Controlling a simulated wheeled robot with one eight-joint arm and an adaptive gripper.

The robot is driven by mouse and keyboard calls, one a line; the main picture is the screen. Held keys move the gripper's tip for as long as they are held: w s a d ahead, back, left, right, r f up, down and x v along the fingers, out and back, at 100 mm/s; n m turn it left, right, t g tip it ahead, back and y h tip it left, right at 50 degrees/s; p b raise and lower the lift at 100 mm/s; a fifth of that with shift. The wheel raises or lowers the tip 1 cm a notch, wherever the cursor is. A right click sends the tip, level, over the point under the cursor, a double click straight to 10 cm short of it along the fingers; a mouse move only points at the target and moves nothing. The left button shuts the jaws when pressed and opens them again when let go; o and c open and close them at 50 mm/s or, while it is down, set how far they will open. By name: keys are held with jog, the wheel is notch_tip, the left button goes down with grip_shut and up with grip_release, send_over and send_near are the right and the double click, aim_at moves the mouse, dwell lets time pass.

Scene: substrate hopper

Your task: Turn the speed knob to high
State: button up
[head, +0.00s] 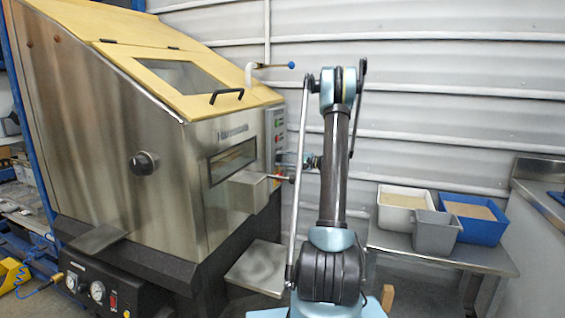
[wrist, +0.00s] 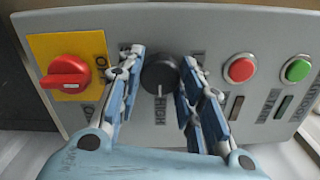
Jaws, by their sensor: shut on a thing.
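The black speed knob (wrist: 160,73) shows in the wrist view on a grey control panel (wrist: 205,25). Its white pointer line faces the word HIGH, printed just below it in the picture. My gripper (wrist: 162,60) is shut on the knob, with one blue-grey finger on each side. The fingers partly cover the other printing around the knob. In the head view the control panel (head: 279,135) is on the right side of the steel hopper machine (head: 110,130); the knob cannot be made out there.
A red rotary switch (wrist: 66,75) on a yellow plate is left of the knob. A red button (wrist: 239,68) and a green button (wrist: 296,70) are to the right. In the head view, a side table (head: 440,250) holds several bins. A grey box (head: 248,190) juts from the machine.

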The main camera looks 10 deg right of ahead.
jog(key=shift+f, duration=0.1)
jog(key=o, duration=1.1)
jog(key=shift+w+f, duration=0.1)
jog(key=shift+c, duration=0.2)
jog(key=v, duration=1.2)
